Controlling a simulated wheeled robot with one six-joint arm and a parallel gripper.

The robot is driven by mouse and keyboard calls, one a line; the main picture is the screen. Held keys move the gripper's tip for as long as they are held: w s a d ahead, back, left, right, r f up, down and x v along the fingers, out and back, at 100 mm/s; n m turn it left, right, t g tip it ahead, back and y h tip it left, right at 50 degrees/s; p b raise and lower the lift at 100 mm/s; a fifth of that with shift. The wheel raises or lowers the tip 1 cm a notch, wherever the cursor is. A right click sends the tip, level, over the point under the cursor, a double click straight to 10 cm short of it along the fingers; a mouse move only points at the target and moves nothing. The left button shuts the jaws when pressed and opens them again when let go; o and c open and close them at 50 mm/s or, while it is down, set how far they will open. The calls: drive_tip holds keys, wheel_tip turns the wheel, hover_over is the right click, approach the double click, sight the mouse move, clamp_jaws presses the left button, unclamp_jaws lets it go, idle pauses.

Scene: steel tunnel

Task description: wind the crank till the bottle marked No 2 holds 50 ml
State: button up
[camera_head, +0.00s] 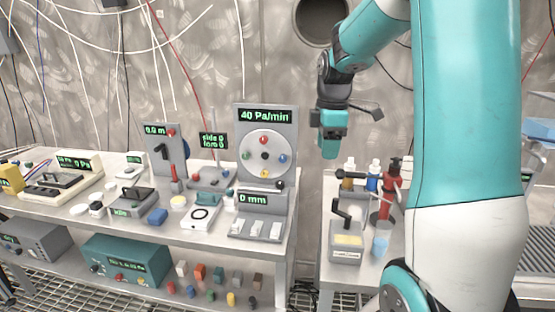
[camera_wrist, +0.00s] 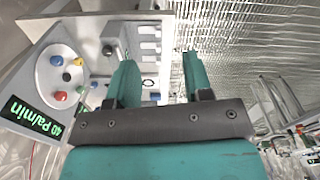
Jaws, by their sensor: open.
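A grey box (camera_head: 345,249) with a cream panel stands at the front of the right table and has a dark bent crank-like handle (camera_head: 343,211) on top. A red stand (camera_head: 384,205) behind it carries a horizontal bar with a dark knob (camera_head: 340,174); I cannot tell which of the two is the task's crank. Small bottles stand behind, one white-topped (camera_head: 349,164) and one blue (camera_head: 373,182); no No 2 mark is readable. A pale blue cup (camera_head: 380,246) stands beside the box. My gripper (camera_head: 328,152) is open and empty, above the table's back left; its fingers also show in the wrist view (camera_wrist: 157,76).
The left bench holds a tall grey panel (camera_head: 264,145) reading 40 Pa/min, close left of my gripper; it also shows in the wrist view (camera_wrist: 50,80). Several small instruments crowd that bench. A gap separates the tables. Loose cables hang behind.

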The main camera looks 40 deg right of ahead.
drive_tip(key=s+a+r+y+p, duration=0.1)
drive_tip(key=a+p, duration=0.1)
drive_tip(key=a, duration=1.4)
drive_tip(key=shift+s+a+r+t, duration=0.25)
drive_tip(key=shift+s+t, duration=0.05)
drive_tip(key=m+g+h+p, duration=0.1)
drive_tip(key=m+p, duration=0.2)
drive_tip(key=p, duration=0.3)
hover_over(336, 199)
wheel_tip(336, 199, down, 2)
wheel_tip(336, 199, down, 17)
drive_tip(key=p, duration=0.3)
drive_tip(key=shift+f, duration=0.2)
clamp_jaws()
